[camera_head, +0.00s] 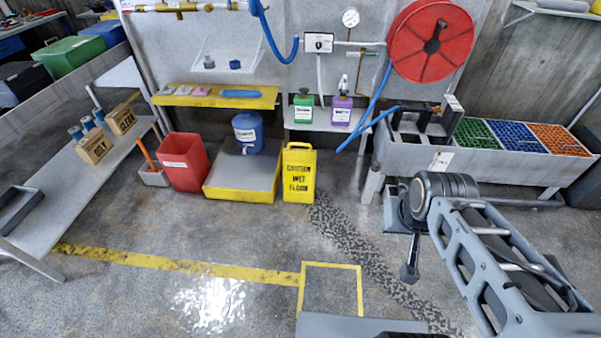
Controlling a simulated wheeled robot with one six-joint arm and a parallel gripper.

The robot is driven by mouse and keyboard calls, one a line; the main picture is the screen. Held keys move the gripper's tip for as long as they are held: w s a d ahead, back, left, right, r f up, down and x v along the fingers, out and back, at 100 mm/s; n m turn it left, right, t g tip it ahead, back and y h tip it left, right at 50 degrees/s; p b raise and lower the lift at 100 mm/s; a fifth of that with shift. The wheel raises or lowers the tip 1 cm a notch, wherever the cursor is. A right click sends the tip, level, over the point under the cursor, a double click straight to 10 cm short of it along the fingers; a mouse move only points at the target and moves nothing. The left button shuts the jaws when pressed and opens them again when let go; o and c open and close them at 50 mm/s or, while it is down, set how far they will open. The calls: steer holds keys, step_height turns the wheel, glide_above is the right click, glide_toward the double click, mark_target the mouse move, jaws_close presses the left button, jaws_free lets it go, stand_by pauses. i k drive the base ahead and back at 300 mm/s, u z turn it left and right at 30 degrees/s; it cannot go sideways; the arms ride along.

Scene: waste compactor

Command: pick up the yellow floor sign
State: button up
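The yellow floor sign (299,174) stands upright on the concrete floor near the wall, just right of a low yellow-edged platform. Its black letters read "CAUTION WET FLOOR", and it has a handle opening at the top. My arm comes in from the lower right. What looks like my gripper (409,271) is a small dark end hanging below the arm's joint, to the right of the sign and nearer to me, well apart from it. Its fingers are too small to tell open from shut. I see nothing held in it.
A blue drum (248,131) stands on the yellow-edged platform (240,181), with a red bin (183,162) to its left. A shelf (326,124) with green and purple jugs is behind the sign. A grey trough bench (480,168) stands right. The floor before the sign is clear, with wet patches.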

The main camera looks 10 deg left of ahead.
mark_target(299, 165)
steer(key=u, duration=0.25)
steer(key=i, duration=0.5)
steer(key=u, duration=1.05)
steer(key=i, duration=2.45)
steer(key=z, duration=0.1)
